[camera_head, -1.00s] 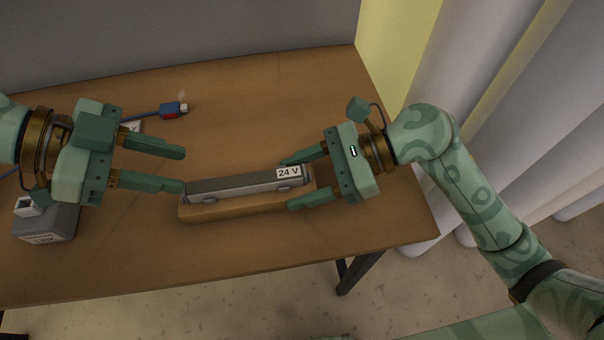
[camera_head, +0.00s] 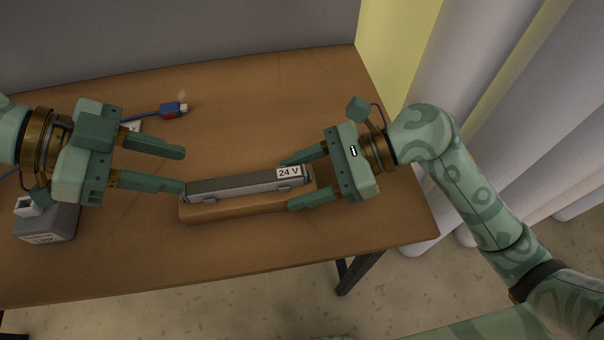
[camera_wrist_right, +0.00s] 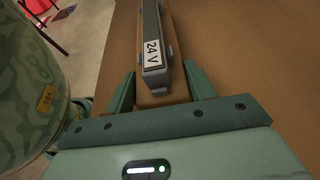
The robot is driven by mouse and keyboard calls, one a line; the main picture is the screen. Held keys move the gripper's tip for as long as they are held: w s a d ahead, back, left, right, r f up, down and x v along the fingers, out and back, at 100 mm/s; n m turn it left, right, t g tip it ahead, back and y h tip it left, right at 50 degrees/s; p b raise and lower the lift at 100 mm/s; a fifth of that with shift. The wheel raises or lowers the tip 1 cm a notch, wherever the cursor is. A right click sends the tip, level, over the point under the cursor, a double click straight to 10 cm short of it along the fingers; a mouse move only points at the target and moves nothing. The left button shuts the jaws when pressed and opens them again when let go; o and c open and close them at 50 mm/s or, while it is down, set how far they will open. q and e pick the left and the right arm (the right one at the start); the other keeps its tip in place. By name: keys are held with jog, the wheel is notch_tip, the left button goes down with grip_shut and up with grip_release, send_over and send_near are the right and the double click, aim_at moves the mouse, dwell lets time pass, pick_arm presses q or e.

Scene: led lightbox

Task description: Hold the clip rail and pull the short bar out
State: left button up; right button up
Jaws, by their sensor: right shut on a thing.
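The short bar (camera_head: 235,185) is grey with a dark top face and a white "24 V" label at its right end. It lies along the wooden clip rail (camera_head: 235,208), with small grey clips along its near side. In the right wrist view the bar (camera_wrist_right: 152,35) runs away from me above the rail (camera_wrist_right: 160,98). My right gripper (camera_head: 287,184) has its fingers on both sides of the rail's right end and is shut on it. My left gripper (camera_head: 184,170) is open and empty, with its nearer fingertip close to the bar's left end; I cannot tell whether they touch.
A blue cable with a blue and red plug (camera_head: 174,110) lies at the back of the table (camera_head: 270,110). A grey box (camera_head: 48,222) stands at the left. The front and right table edges are near the rail. A white curtain (camera_head: 440,60) hangs at the right.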

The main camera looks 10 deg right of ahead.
pick_arm(q)
jog(key=shift+o, duration=0.8)
jog(key=shift+w+r, duration=0.15)
jog(key=shift+r, duration=0.2)
notch_tip(320, 180, up, 5)
jog(key=w+d+m, duration=0.1)
jog(key=d+m, duration=0.1)
jog(key=d, duration=0.1)
jog(key=m+y, duration=0.5)
jog(key=m, duration=1.2)
send_over(244, 179)
jog(key=a, duration=0.2)
jog(key=f+m, duration=0.1)
jog(key=m, duration=0.2)
jog(key=f+m, duration=0.1)
jog(key=m, duration=0.2)
jog(key=f+m+y, duration=0.1)
jog(key=m, duration=0.2)
jog(key=shift+a, duration=0.35)
jog(key=m, duration=0.2)
jog(key=shift+f+m, duration=0.3)
jog(key=shift+f, duration=0.05)
jog(key=m, duration=0.5)
jog(key=shift+f, duration=0.15)
jog(key=shift+x, duration=3.85)
jog(key=shift+a+f, duration=0.1)
jog(key=shift+a, duration=0.05)
